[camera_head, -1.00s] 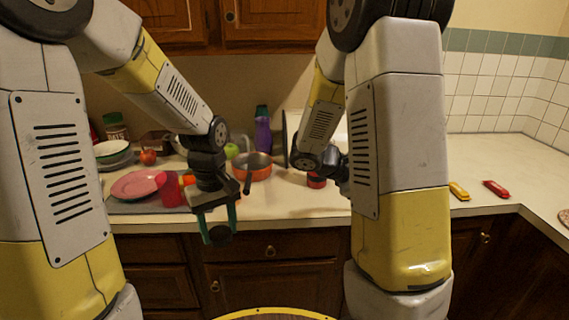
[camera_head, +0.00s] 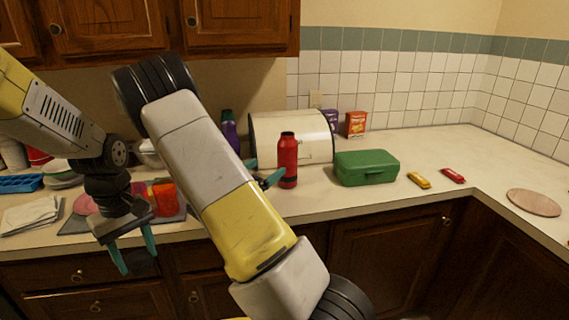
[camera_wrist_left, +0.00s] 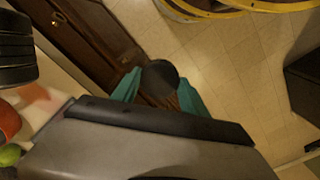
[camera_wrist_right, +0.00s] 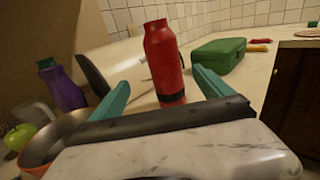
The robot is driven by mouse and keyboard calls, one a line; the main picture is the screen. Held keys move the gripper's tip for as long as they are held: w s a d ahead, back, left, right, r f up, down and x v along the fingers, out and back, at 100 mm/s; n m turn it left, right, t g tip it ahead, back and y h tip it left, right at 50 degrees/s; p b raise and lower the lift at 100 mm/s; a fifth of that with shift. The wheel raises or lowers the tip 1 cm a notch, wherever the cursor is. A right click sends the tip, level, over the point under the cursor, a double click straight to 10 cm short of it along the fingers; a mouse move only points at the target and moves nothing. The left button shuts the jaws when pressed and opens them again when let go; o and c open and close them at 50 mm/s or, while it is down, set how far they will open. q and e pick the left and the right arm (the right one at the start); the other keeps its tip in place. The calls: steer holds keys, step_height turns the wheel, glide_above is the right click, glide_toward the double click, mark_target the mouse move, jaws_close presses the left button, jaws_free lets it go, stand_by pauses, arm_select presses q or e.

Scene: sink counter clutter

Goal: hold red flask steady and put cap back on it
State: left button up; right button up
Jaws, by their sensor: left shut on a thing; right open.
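The red flask (camera_head: 288,156) stands upright on the counter, with a dark band near its base. It also shows in the right wrist view (camera_wrist_right: 163,62), with no cap on its neck. My right gripper (camera_head: 262,172) is open beside the flask on its left. In the right wrist view the flask appears between and beyond the fingertips (camera_wrist_right: 162,88); I see no grip on it. My left gripper (camera_head: 133,260) points down in front of the counter edge. It is shut on a round dark cap (camera_wrist_left: 159,77), held between its teal fingers.
A green lunch box (camera_head: 366,167) sits right of the flask, and a cream bread box (camera_head: 310,140) behind it. A purple bottle (camera_head: 229,130) and an orange pan (camera_wrist_right: 40,148) are to the left. The front right counter is fairly clear.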

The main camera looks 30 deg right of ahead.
mark_target(280, 159)
steer(key=shift+d, duration=0.1)
steer(key=x, duration=0.6)
steer(key=shift+w+d, duration=0.15)
steer(key=shift+d, duration=0.15)
steer(key=x, duration=0.5)
steer(key=shift+s+d+r, duration=0.1)
steer(key=shift+s+d, duration=0.15)
steer(key=shift+d, duration=0.1)
steer(key=c, duration=1.8)
steer(key=shift+r, duration=0.1)
